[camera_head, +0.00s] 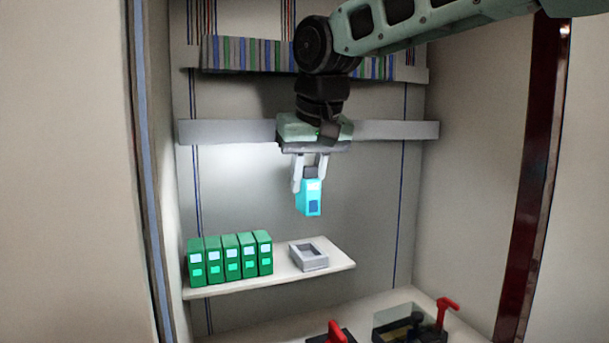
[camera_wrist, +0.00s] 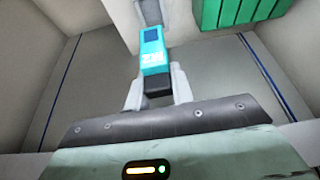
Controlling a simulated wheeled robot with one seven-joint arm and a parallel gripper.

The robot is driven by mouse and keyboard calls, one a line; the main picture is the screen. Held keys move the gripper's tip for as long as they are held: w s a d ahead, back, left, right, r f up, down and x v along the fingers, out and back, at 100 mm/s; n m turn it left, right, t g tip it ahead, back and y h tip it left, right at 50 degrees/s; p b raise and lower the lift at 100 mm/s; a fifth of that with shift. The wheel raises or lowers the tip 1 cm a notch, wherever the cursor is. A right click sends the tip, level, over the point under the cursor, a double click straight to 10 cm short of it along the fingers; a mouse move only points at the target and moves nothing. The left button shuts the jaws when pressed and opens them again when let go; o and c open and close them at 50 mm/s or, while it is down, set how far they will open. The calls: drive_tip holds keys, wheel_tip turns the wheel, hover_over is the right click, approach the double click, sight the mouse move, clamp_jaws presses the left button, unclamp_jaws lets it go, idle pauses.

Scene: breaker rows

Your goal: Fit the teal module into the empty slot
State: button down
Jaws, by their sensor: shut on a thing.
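The teal module (camera_head: 312,197) hangs in my gripper (camera_head: 310,172), in front of the cabinet's back wall. It is held upright or nearly so, above the shelf and apart from it. In the wrist view the teal module (camera_wrist: 153,52) sits between the two fingers of my gripper (camera_wrist: 157,85), which are shut on it. The empty slot (camera_head: 309,254) is a grey rectangular frame on the shelf, below the module. In the wrist view only a small light piece at the top edge, partly hidden behind the module, may be the slot; I cannot tell.
A row of several green modules (camera_head: 231,258) stands on the white shelf (camera_head: 225,286), left of the slot. The shelf's right end is bare. Red-handled things (camera_head: 443,312) stand on the surface below. A grey rail (camera_head: 225,131) crosses the back wall.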

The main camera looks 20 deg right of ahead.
sight(307, 209)
drive_tip(key=shift+f+b, duration=2.35)
drive_tip(key=shift+f, duration=0.55)
drive_tip(key=shift+f+b, duration=1.15)
drive_tip(key=shift+f, duration=0.2)
drive_tip(key=c, duration=1.1)
unclamp_jaws()
drive_tip(key=b+v, duration=0.2)
drive_tip(key=v, duration=1.5)
drive_tip(key=shift+r+b, duration=0.25)
drive_tip(key=shift+b, duration=0.15)
drive_tip(key=shift+s, duration=0.1)
